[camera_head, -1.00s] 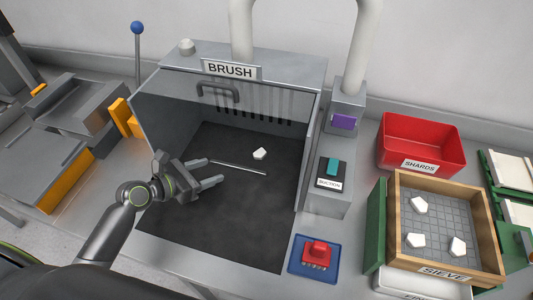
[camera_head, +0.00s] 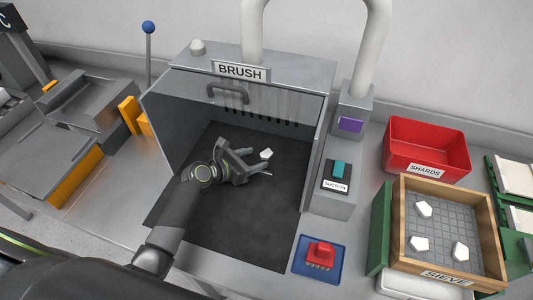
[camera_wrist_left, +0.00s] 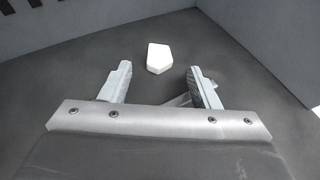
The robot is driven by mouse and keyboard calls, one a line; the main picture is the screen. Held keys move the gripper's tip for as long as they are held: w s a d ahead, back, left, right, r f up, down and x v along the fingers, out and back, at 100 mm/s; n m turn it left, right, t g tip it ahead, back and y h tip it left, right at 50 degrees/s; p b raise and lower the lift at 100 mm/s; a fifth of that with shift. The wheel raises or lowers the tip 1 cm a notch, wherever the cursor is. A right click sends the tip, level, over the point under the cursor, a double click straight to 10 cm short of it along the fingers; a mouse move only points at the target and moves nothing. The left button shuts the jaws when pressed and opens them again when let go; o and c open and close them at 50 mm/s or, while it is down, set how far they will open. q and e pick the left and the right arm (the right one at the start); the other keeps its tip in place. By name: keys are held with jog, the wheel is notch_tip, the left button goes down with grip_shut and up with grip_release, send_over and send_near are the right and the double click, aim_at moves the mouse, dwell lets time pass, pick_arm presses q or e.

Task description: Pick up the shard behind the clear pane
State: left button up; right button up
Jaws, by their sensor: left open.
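A small white five-sided shard (camera_head: 267,154) lies on the dark floor inside the booth labelled BRUSH, behind the clear pane (camera_head: 285,105) with its handle. My left gripper (camera_head: 259,159) is inside the booth, low over the floor, open and empty, its fingers pointing at the shard. In the left wrist view the shard (camera_wrist_left: 158,58) lies just ahead of the gap between the two fingertips (camera_wrist_left: 159,70), apart from both. My right gripper is not in view.
The booth's grey side wall (camera_head: 175,125) stands left of my arm. A suction box (camera_head: 335,185) is on the right.

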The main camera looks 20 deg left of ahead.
aim_at(267, 155)
pick_arm(q)
jog(key=shift+x, duration=1.4)
jog(key=shift+s, duration=0.1)
jog(key=c, duration=1.1)
jog(key=shift+o, duration=0.2)
jog(key=shift+r, duration=0.1)
